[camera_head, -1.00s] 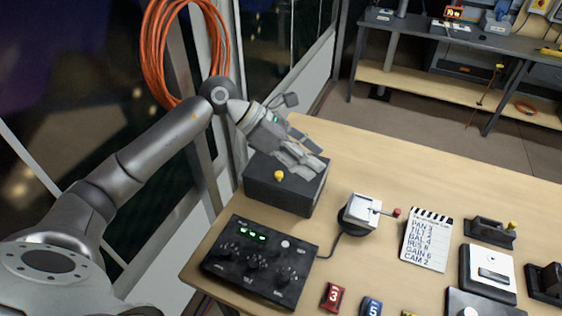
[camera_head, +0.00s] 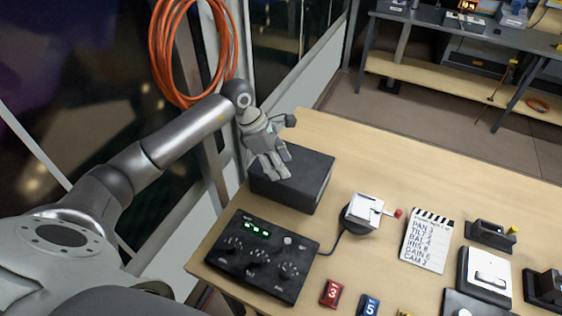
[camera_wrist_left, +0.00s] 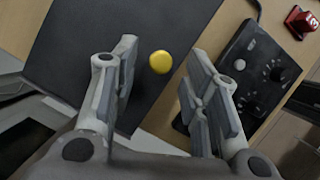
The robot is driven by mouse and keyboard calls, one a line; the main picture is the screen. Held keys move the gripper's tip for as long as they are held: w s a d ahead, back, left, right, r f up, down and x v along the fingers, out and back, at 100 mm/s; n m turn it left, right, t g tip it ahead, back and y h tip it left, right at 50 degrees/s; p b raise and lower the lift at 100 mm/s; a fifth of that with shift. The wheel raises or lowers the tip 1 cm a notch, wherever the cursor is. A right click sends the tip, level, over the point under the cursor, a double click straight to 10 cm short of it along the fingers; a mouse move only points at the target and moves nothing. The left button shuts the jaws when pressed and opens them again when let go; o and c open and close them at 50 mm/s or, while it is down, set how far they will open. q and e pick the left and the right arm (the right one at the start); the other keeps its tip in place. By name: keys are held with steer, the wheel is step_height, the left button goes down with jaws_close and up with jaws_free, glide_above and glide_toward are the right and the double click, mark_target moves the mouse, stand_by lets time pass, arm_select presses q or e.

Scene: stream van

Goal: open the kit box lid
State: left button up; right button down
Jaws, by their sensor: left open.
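The kit box (camera_head: 312,183) is a dark grey box at the table's left back corner, and its lid (camera_head: 308,163) lies flat on top, shut. My left gripper (camera_head: 275,176) is over the lid's front left part and hides the yellow knob in the head view. In the left wrist view the yellow knob (camera_wrist_left: 160,62) shows near the lid's edge, between the two open fingers of the left gripper (camera_wrist_left: 160,95), touching neither. The lid (camera_wrist_left: 110,40) fills much of that view. My right gripper is not in view.
A control panel (camera_head: 262,255) with green digits stands in front of the box. A small lever device (camera_head: 364,212) stands to the right, and a clapper-style card (camera_head: 428,240) lies further right. Orange cable (camera_head: 168,50) hangs behind the arm.

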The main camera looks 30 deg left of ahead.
arm_select(q)
steer(key=shift+x, duration=0.8)
jaws_close()
